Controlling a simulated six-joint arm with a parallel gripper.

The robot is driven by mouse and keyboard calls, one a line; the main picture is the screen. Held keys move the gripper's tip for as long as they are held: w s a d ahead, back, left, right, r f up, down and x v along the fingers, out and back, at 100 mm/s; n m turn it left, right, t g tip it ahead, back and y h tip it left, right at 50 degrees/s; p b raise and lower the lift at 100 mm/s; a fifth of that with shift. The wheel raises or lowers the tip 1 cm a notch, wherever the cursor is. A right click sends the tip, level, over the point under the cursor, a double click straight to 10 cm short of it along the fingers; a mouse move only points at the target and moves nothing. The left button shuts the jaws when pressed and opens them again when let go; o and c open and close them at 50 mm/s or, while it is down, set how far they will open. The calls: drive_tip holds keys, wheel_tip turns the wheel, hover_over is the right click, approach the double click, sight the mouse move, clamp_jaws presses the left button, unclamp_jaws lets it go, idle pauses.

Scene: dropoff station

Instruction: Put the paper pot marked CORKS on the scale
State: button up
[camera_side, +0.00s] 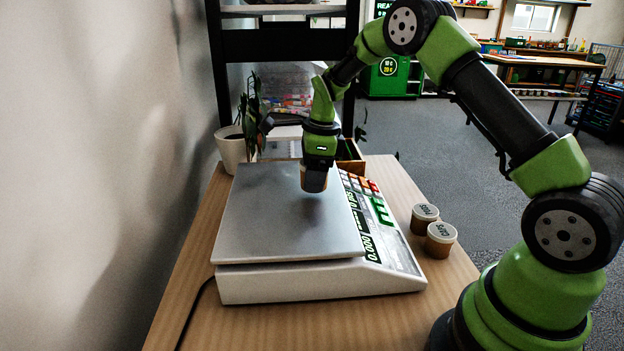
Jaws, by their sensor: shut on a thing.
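The scale (285,235) stands on the wooden table with its flat metal plate facing up. Its display appears to read 0.000. My gripper (317,168) points down over the far right part of the plate. It is shut on a small paper pot (314,183), which is mostly covered by the fingers. The pot's marking cannot be read from here. The pot looks upright and seems to hang a little above the plate, with a shadow below it.
Two brown pots with pale lids, a farther pot (424,218) and a nearer pot (440,240), stand right of the scale; their lid markings are hard to read. A potted plant (232,150) and a wooden box (351,160) are behind the scale. The plate's near part is clear.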

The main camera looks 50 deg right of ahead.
drive_tip(key=shift+f, duration=0.65)
drive_tip(key=o, duration=1.1)
drive_tip(key=shift+f, duration=0.15)
